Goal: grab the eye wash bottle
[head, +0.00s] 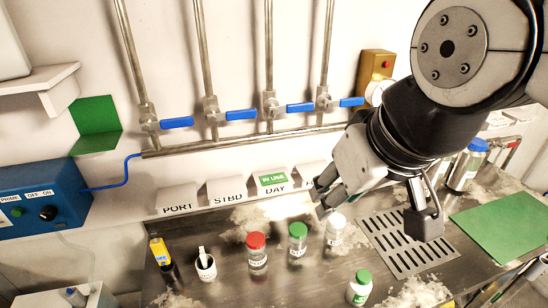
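My gripper (373,209) is open and empty, above the counter at right of centre. Its left fingers hang above and behind a white bottle (336,229), and its other finger hangs over the drain grate. A white bottle with a green cap (359,291) stands upright at the counter front, below and in front of my gripper and apart from it. A green-capped jar (297,245) and a red-capped jar (257,258) stand to the left. The labels are too small to read, so I cannot tell for sure which one is the eye wash bottle.
A slotted drain grate (385,255) and a green mat (505,228) lie at right. A blue-capped jar (467,168) stands behind. Pipes with blue-handled valves line the wall.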

